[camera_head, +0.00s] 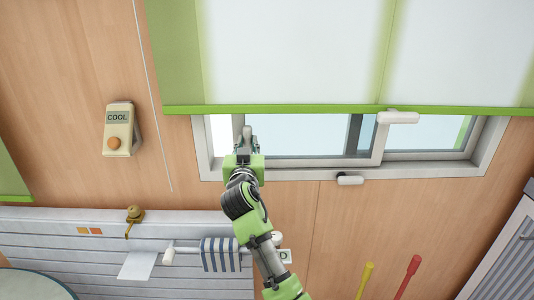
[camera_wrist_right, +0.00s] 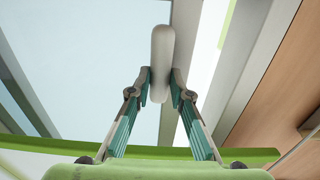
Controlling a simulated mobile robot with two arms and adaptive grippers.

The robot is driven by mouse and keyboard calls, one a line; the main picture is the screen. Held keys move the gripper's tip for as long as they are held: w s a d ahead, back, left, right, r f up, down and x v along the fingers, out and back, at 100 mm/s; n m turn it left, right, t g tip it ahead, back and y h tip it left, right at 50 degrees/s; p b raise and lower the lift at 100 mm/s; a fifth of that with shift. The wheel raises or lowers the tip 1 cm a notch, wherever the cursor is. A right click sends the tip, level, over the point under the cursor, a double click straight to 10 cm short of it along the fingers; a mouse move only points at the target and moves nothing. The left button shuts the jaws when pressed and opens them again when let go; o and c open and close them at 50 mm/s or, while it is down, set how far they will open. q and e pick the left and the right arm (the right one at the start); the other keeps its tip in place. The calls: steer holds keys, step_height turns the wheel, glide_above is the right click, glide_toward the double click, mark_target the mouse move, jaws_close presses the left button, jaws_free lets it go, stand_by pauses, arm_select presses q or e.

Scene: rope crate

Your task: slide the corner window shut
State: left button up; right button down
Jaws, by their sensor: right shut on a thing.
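The window (camera_head: 310,135) shows below a green-edged blind, which hides its upper part. Its sliding sash has a grey frame. A bright narrow gap (camera_head: 221,135) lies between the sash's left edge and the left side of the outer frame. My right gripper (camera_head: 243,137) is at that left edge. In the right wrist view, my right gripper (camera_wrist_right: 161,88) is shut on a pale upright handle (camera_wrist_right: 162,48) on the sash frame, with a bright strip (camera_wrist_right: 208,50) to the right. My left gripper is not in view.
The green blind hem (camera_head: 330,109) hangs across the window. A white handle (camera_head: 398,117) sits on the frame farther right, and another (camera_head: 350,180) is below the sill. A "COOL" box (camera_head: 118,130) is on the wood wall. A striped towel (camera_head: 220,254) hangs below.

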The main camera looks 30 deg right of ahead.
steer(key=w+a+b, duration=0.4)
steer(key=a, duration=0.3)
steer(key=shift+w, duration=0.1)
steer(key=c, duration=1.8)
jaws_free()
steer(key=shift+a, duration=0.1)
steer(key=shift+c, duration=0.2)
steer(key=shift+w+a, duration=0.1)
steer(key=shift+w, duration=0.05)
steer(key=shift+d, duration=0.2)
